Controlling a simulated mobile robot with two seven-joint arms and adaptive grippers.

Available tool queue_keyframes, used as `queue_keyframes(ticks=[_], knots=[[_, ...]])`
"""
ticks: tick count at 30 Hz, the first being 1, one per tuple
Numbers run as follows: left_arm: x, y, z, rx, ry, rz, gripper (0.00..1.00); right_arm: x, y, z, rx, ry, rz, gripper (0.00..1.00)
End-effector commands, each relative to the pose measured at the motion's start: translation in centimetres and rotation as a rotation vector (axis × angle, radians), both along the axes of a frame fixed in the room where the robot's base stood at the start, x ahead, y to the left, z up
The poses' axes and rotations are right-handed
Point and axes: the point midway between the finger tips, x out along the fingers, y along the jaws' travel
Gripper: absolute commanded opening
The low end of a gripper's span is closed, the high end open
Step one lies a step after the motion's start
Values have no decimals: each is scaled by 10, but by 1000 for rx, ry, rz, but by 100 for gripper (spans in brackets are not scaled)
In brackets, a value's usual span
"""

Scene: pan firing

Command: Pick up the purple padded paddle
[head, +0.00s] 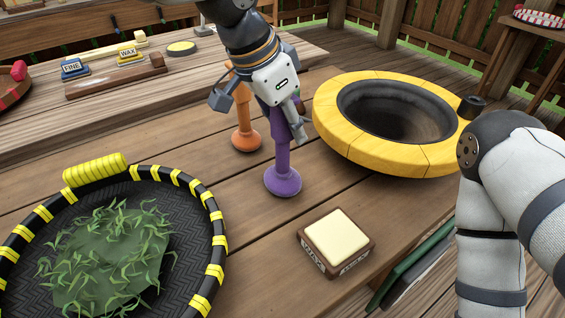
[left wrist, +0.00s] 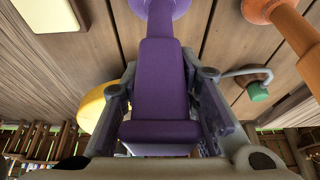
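The purple padded paddle (head: 282,172) stands upright on the wooden table in the head view, with its round padded end down. My left gripper (head: 283,112) is over its upper part and hides much of the handle. In the left wrist view, the purple handle (left wrist: 160,85) lies between the two fingers of my left gripper (left wrist: 166,80). Whether both fingers press on it is unclear. An orange paddle (head: 246,137) stands close behind and to the left in the head view. My right gripper is out of view; only my right arm shows.
A yellow-rimmed round basin (head: 335,137) is to the right. A wax block (head: 337,238) sits at the front. A black and yellow tray (head: 203,290) with green leaves is at the left. Wax and fine blocks (head: 75,69) lie at the back left. Bare planks surround the purple paddle.

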Motion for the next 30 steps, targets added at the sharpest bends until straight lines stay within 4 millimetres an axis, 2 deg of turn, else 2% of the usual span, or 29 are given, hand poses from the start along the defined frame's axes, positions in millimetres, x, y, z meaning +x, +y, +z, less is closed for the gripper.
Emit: queue_keyframes(ticks=[1,3,14,24,30], knots=[[0,0,0,0,0,0,10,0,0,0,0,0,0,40],[0,0,0,0,0,0,0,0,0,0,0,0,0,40],[1,0,2,-2,-1,0,0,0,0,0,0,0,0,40],[0,0,34,-4,-2,1,0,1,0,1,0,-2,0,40],[-18,3,56,-2,-6,1,0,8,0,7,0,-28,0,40]])
